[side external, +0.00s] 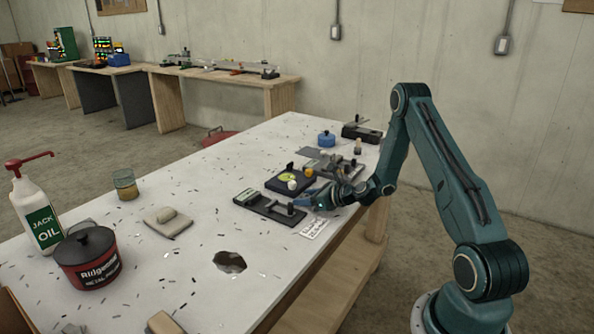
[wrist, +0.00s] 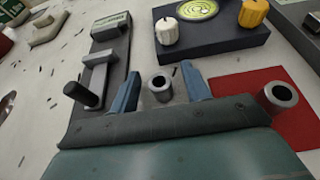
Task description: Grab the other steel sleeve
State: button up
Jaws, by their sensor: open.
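My gripper (wrist: 160,88) is open in the wrist view, with its two blue fingers pointing forward. A steel sleeve (wrist: 159,94) with a dark bore stands in the gap between the fingers, apart from both as far as I can see. A second steel sleeve (wrist: 279,97) stands to the right, at the edge of a red mat (wrist: 237,92), outside the right finger. In the side view my gripper (side external: 306,196) is low over the table, and the sleeves are too small or hidden to tell there.
A dark fixture with a black-handled lever (wrist: 82,95) lies left of my gripper. A dark box with white and yellow knobs (wrist: 205,40) lies beyond it. The white table (side external: 185,255) has free room at left, with scattered metal chips and a hole (side external: 230,262).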

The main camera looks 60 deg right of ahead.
aim_at(307, 196)
dwell(0.4)
grip_shut()
jog(key=shift+r, duration=0.1)
notch_tip(307, 196, up, 20)
dwell(1.1)
dwell(0.5)
